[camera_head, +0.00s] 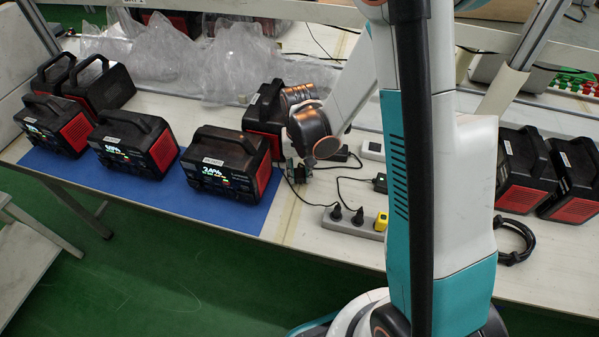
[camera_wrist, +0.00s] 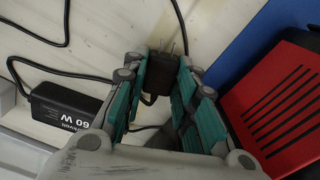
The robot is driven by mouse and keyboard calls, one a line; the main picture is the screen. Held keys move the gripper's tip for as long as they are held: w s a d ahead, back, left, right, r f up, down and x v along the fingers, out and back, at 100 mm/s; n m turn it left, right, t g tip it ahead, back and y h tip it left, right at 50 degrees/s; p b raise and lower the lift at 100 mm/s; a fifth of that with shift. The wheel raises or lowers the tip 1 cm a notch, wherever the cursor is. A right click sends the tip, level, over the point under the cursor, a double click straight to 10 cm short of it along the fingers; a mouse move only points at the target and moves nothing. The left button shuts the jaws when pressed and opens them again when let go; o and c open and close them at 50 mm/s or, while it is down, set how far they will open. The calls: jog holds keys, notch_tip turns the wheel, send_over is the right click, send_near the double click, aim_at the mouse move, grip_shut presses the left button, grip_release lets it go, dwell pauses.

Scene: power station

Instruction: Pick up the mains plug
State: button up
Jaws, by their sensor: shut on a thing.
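The black mains plug (camera_wrist: 160,72) sits between the fingers of my gripper (camera_wrist: 164,76) in the wrist view. Its metal prongs point to the top of the picture, and a dark cable runs near it. My gripper is shut on the plug, with green finger pads on both sides of it. In the head view my gripper (camera_head: 298,170) is low over the white bench, just right of the blue mat's right end. The plug is too small and partly covered there to make out clearly.
A grey power strip (camera_head: 351,227) holds two black plugs and a yellow one (camera_head: 381,222). Black adapters and cables lie nearby, including a 60 W adapter (camera_wrist: 65,112). Power stations stand on the blue mat (camera_head: 235,208), close left. More power stations (camera_head: 525,170) stand at right.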

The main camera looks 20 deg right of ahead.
notch_tip(320, 180, up, 19)
jog(key=p, duration=0.7)
jog(key=n, duration=0.3)
send_over(300, 173)
jog(key=w, duration=0.2)
notch_tip(300, 173, down, 7)
jog(key=shift+w+f, duration=0.25)
jog(key=shift+f, duration=0.35)
